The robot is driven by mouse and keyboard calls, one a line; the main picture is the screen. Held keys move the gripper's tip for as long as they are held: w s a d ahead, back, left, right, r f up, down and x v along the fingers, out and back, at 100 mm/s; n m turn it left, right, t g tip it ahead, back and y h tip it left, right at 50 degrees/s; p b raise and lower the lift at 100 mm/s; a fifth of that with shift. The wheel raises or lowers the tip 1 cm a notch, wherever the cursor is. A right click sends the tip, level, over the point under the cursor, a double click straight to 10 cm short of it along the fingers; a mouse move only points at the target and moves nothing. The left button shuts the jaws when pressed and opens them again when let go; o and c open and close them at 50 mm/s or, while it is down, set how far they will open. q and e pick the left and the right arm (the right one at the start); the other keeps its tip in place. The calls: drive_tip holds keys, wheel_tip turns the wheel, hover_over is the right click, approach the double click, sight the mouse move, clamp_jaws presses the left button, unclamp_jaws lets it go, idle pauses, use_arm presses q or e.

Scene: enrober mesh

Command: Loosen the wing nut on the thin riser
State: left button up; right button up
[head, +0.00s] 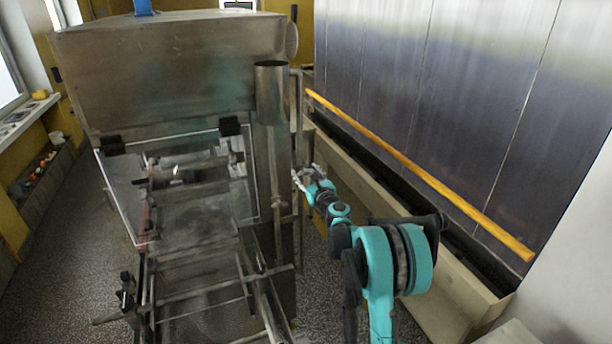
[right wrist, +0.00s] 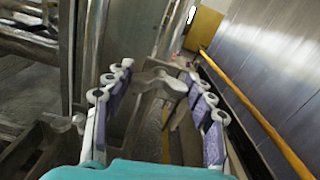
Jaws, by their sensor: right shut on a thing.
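The thin riser (head: 298,112) is a slim grey upright pipe beside a thick cylinder on the machine's right side. My right gripper (head: 305,180) reaches it from the right, low on the riser. In the right wrist view, a grey metal wing nut (right wrist: 163,82) with spread wings lies between the two fingers of my right gripper (right wrist: 160,95). The gripper is shut on it, though the exact contact points are hard to see. The nut is too small to make out in the head view. My left gripper is not in view.
The steel machine (head: 180,75) with a clear front panel fills the left and middle. The thick cylinder (head: 271,110) stands close to the riser. A yellow rail (head: 420,175) and a beige trough (head: 440,270) run along the right wall. Speckled floor lies at the left.

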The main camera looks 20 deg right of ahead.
drive_tip(key=n+b, duration=0.1)
drive_tip(key=n, duration=0.2)
drive_tip(key=shift+f, duration=0.1)
drive_tip(key=n+b, duration=0.1)
drive_tip(key=n, duration=0.4)
drive_tip(key=shift+a+b, duration=0.1)
drive_tip(key=shift+b, duration=0.25)
drive_tip(key=n+b, duration=0.1)
drive_tip(key=n, duration=0.3)
drive_tip(key=shift+f+n+b, duration=0.1)
drive_tip(key=shift+n+b, duration=0.2)
drive_tip(key=shift+n, duration=1.9)
drive_tip(key=o, duration=1.2)
drive_tip(key=shift+c, duration=0.2)
